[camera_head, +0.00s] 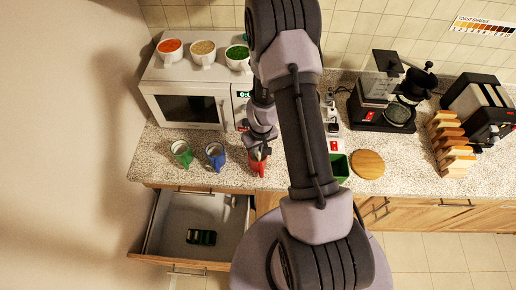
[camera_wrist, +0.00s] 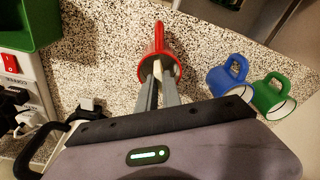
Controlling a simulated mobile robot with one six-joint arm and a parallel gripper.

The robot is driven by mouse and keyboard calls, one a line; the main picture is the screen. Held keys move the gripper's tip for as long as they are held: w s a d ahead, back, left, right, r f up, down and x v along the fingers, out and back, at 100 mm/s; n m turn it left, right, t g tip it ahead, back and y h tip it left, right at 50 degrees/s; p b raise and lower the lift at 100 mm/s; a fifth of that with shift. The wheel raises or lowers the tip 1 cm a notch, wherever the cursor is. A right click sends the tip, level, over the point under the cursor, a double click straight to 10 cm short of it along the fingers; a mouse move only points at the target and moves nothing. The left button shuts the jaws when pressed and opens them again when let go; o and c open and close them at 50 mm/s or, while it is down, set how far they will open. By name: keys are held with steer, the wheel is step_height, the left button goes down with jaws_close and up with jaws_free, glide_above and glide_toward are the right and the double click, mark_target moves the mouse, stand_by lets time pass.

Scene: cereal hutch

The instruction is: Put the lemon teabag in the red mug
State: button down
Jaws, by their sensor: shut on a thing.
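The red mug (camera_head: 258,166) stands on the counter near its front edge, and it also shows in the wrist view (camera_wrist: 160,42). My gripper (camera_wrist: 159,80) is at the mug's mouth, with its fingertips over or just inside the rim. It is shut on a thin pale thing (camera_wrist: 157,71), seemingly the lemon teabag, which is mostly hidden by the fingers and the rim. I cannot make out a label. In the head view my arm and gripper (camera_head: 259,152) partly cover the mug.
A blue mug (camera_head: 215,155) and a green mug (camera_head: 182,153) stand left of the red one. A microwave (camera_head: 190,106) with bowls on top is behind. A green container (camera_head: 340,167) stands to the right.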

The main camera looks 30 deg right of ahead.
steer(key=c, duration=1.5)
jaws_free()
steer(key=shift+o, duration=0.2)
steer(key=shift+r, duration=0.1)
step_height(320, 180, up, 17)
steer(key=s+p, duration=0.2)
steer(key=p, duration=0.1)
